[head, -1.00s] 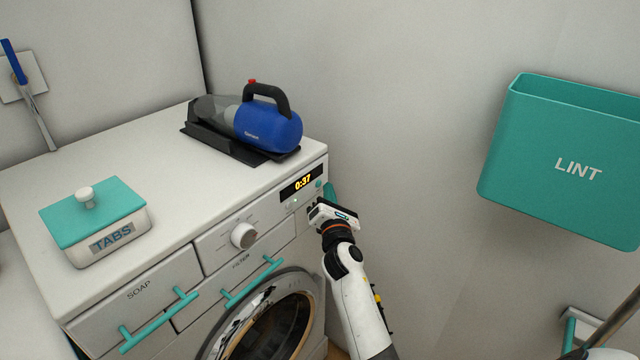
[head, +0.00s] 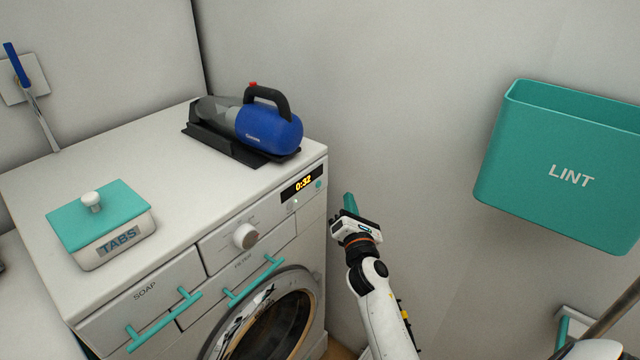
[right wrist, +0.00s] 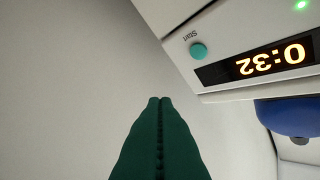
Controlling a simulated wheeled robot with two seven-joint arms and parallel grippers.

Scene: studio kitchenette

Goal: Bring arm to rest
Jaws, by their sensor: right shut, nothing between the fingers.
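My right gripper (head: 349,204) is in front of the grey wall, just right of the washing machine (head: 226,175)'s front right corner. Its green fingers are closed together with nothing between them, as the right wrist view (right wrist: 160,103) shows. It is apart from the machine. In the right wrist view, the green start button (right wrist: 198,50) and the display (right wrist: 262,63) reading 0:32 are beyond the fingers to the right. My left gripper is not in view.
A blue handheld vacuum (head: 268,128) in a black dock and a TABS box (head: 115,240) stand on the machine. The SOAP drawer and FILTER handles stick out in front. A green LINT bin (head: 545,170) is on the right wall. Open space lies between machine and bin.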

